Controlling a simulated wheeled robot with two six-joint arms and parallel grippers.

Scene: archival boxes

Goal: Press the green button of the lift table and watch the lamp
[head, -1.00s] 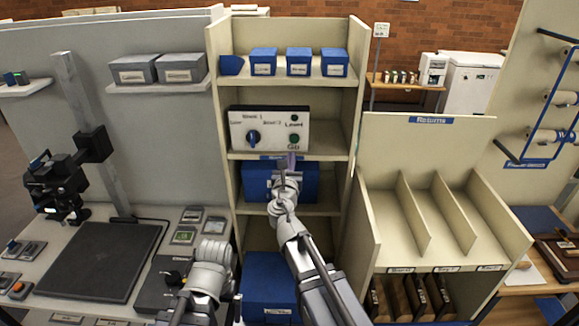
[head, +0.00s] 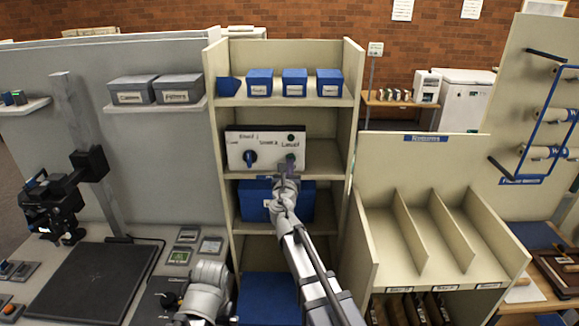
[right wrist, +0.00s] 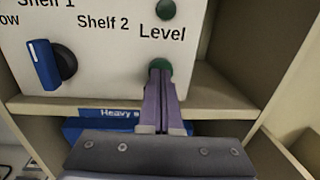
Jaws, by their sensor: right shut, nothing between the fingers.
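A white control panel (head: 268,146) stands on a shelf of the middle cabinet. It carries a blue knob (head: 250,157), a green button (right wrist: 160,66) at the lower right and a small lamp (right wrist: 166,9) above the word "Level". The lamp is dark green and does not look lit. My right gripper (right wrist: 161,78) is shut and empty, with its fingertips at the green button, covering its lower part. I cannot tell whether the button is pressed in. In the head view, my right gripper (head: 288,168) reaches up to the panel from below. My left gripper is out of view.
Blue boxes (head: 294,82) stand on the shelf above the panel, and a larger blue box (head: 256,199) is below it. The cabinet's side walls (head: 347,120) bound the space. An empty divided rack (head: 410,160) stands to the right.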

